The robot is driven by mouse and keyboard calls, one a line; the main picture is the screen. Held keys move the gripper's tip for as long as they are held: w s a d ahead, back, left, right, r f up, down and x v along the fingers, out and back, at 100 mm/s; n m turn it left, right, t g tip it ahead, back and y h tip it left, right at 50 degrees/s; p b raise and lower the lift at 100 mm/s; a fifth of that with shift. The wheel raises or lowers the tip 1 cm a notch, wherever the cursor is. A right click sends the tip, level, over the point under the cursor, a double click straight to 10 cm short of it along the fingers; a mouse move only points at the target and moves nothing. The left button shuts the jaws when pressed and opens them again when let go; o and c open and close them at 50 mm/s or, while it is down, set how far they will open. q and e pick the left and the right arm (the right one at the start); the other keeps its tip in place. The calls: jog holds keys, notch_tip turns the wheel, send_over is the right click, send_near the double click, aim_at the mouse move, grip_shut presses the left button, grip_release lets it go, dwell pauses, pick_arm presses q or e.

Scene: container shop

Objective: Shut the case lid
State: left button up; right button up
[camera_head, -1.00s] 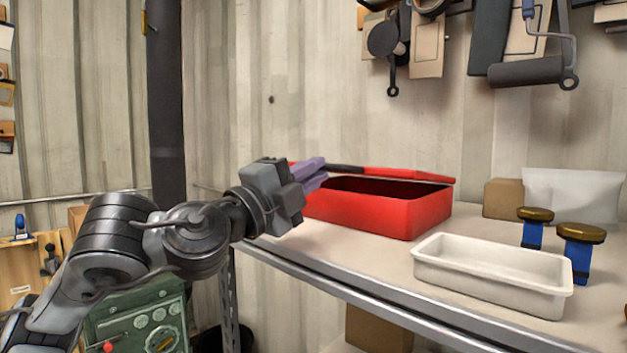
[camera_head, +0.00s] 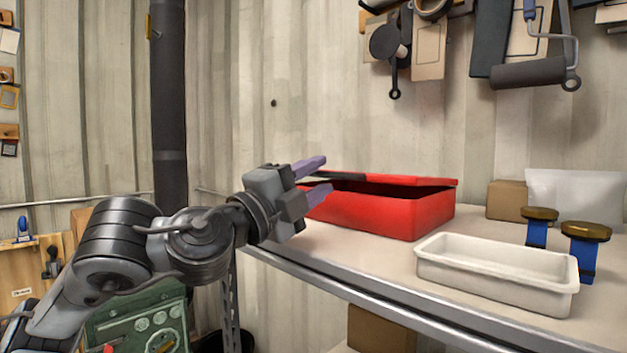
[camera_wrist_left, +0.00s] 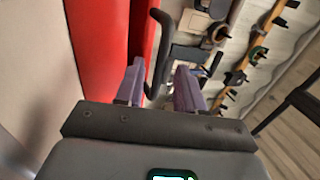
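The red case (camera_head: 385,218) sits on the bench against the back wall. Its red lid (camera_head: 400,180) is nearly down, with a dark gap still showing between lid and front rim. Red case surface also fills the upper left of the left wrist view (camera_wrist_left: 100,50). My right gripper is out of view.
A white tray (camera_head: 498,284) stands in front and to the right of the case. Two blue gold-topped objects (camera_head: 540,225) (camera_head: 585,245), a cardboard box (camera_head: 507,200) and a pale bag (camera_head: 575,198) stand at the right. Tools hang on the wall above.

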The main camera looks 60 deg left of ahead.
pick_arm(q)
jog(key=shift+s, duration=0.1)
jog(key=shift+v, duration=0.8)
jog(key=v, duration=0.9)
jog(key=shift+b, duration=0.4)
